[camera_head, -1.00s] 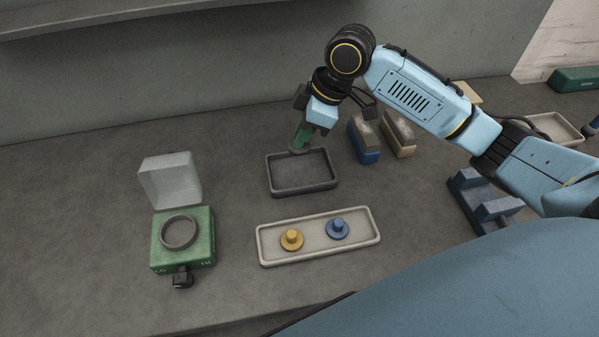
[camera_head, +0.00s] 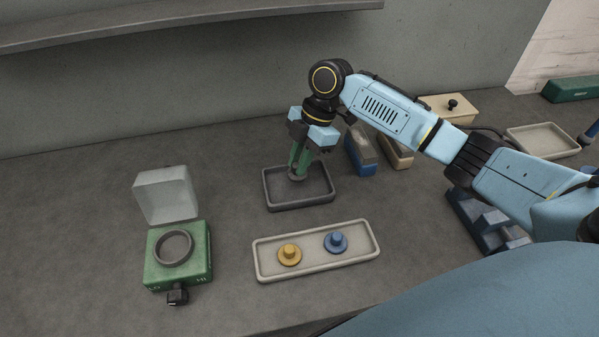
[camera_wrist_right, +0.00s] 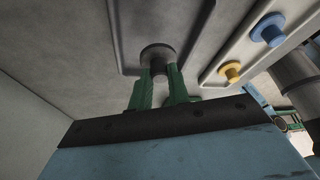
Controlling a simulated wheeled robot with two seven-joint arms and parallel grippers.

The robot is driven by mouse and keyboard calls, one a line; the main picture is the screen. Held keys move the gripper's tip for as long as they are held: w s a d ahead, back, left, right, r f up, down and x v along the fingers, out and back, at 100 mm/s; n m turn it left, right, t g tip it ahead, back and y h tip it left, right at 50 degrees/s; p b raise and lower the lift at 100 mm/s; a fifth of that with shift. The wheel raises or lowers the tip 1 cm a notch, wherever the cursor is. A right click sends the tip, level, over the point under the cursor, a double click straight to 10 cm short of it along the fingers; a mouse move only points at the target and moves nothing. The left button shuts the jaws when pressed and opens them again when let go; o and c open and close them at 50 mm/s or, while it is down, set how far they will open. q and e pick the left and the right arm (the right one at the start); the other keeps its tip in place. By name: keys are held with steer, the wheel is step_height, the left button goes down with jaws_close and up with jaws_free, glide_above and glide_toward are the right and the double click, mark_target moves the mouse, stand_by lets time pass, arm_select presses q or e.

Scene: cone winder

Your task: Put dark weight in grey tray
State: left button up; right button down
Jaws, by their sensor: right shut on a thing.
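The dark weight (camera_head: 296,177) is a small dark round piece with a knob, held by my right gripper (camera_head: 299,162). It also shows at the fingertips in the right wrist view (camera_wrist_right: 157,51), between the green fingers of the right gripper (camera_wrist_right: 158,74). The grey tray (camera_head: 302,203) is dark grey, shallow and rectangular, with a raised rim. The weight is over the back middle of its inside; I cannot tell whether it touches the floor. The fingers point down and hide part of the weight. My left gripper is not in view.
A pale tray (camera_head: 320,268) in front holds a yellow weight (camera_head: 289,255) and a blue weight (camera_head: 336,242). A green device (camera_head: 180,272) with a ring and raised clear lid (camera_head: 166,195) stands left. A blue block (camera_head: 361,153) stands close right of the gripper.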

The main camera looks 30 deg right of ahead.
steer(key=shift+f, duration=1.95)
steer(key=shift+f, duration=0.15)
steer(key=c, duration=1.3)
jaws_free()
steer(key=v, duration=1.2)
steer(key=shift+p, duration=0.3)
